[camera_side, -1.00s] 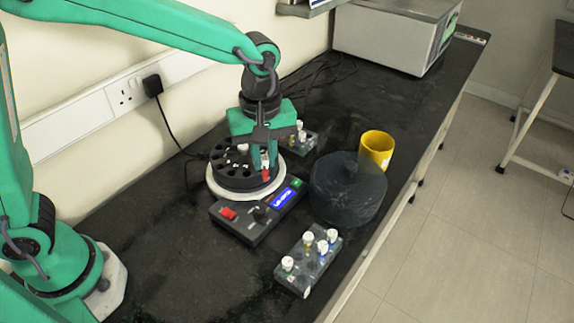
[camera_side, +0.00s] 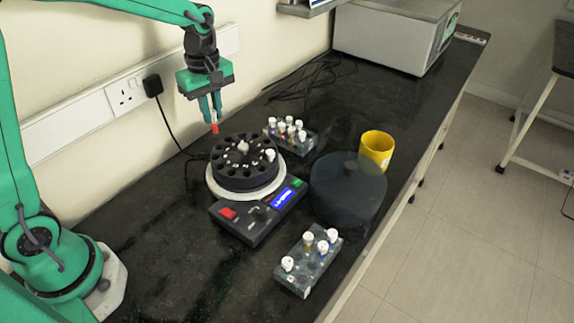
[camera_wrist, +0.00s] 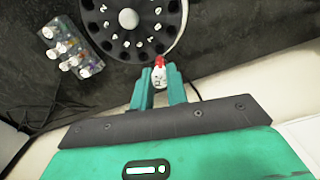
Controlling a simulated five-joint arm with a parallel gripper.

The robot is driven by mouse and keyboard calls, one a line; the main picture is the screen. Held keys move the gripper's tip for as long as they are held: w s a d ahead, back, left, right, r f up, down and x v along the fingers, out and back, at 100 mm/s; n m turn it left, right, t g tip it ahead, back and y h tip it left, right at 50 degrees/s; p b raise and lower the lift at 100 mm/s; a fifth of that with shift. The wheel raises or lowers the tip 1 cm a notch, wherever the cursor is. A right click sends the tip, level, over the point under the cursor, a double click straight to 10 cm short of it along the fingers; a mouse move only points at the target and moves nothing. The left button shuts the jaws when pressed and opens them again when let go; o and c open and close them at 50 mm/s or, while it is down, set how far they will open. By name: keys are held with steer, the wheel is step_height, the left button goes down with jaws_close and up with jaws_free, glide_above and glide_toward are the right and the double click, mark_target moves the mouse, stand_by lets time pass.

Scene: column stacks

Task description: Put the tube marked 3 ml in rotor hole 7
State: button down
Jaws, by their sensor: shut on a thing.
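My gripper (camera_side: 211,112) is shut on a tube with a red lower part (camera_side: 215,128), held in the air above and behind the rotor's left side. In the wrist view my gripper (camera_wrist: 160,80) grips the tube's white cap (camera_wrist: 159,78), with red (camera_wrist: 160,62) showing past it. The mark on the cap is too small to read. The black rotor (camera_side: 232,180) sits on a round white base, with numbered holes around a central grey knob (camera_side: 243,147). One white-capped tube (camera_side: 270,155) stands in its right side. The rotor is partly cut off in the wrist view (camera_wrist: 133,37).
A rack (camera_side: 311,140) of several capped tubes stands behind the rotor. Another rack (camera_side: 300,278) with several tubes is at the front right. A dark round lid (camera_side: 347,190) and a yellow mug (camera_side: 377,147) stand right. The control box (camera_side: 245,230) fronts the rotor.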

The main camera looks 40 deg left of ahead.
mark_target(216, 133)
steer(key=shift+f, duration=0.15)
steer(key=shift+f, duration=1.8)
steer(key=shift+f, duration=1.9)
stand_by(1.6)
steer(key=c, duration=1)
jaws_free()
steer(key=shift+r, duration=0.15)
steer(key=shift+r, duration=2.85)
